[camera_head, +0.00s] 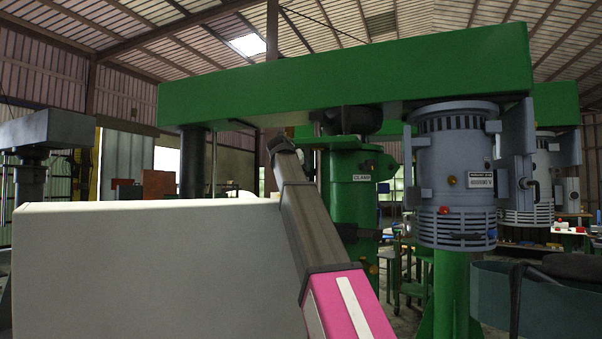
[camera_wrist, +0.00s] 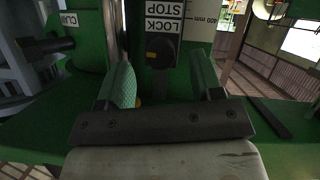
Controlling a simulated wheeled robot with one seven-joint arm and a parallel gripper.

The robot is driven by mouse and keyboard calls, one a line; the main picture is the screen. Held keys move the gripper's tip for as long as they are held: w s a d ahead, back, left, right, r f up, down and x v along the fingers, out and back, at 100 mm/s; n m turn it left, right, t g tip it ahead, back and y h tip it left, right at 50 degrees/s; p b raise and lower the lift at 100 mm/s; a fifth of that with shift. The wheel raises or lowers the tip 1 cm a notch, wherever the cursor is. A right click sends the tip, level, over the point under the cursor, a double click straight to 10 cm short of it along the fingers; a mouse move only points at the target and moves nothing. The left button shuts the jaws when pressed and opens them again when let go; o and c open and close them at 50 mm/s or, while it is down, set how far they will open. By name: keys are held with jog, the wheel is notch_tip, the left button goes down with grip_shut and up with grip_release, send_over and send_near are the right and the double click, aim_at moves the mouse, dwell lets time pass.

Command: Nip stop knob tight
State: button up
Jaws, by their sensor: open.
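My gripper (camera_wrist: 162,68) is open, with one green-padded finger on each side of the knob. I see gaps between the fingers and the knob, and nothing is held. How deep the fingertips reach around the knob is hard to tell. In the head view the knob and my gripper are hidden; my arm stands in front of the green column (camera_head: 348,200) marked "CLAMP".
The green overhead beam (camera_head: 340,75) spans the machine, and a grey motor (camera_head: 455,180) hangs from its right end. In the wrist view a dark clamp handle (camera_wrist: 42,47) juts out at the left, and a scale plate (camera_wrist: 205,20) stands right of the label.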

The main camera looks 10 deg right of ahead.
jog(key=shift+x, duration=1.15)
jog(key=c, duration=0.9)
jog(key=shift+c, duration=0.2)
jog(key=m+t+y, duration=0.1)
jog(key=m+y, duration=0.1)
jog(key=m, duration=0.1)
jog(key=shift+s+d, duration=0.1)
jog(key=m+t+y, duration=0.1)
jog(key=m, duration=0.2)
jog(key=shift+m+t+y, duration=0.3)
jog(key=shift+t+y, duration=0.1)
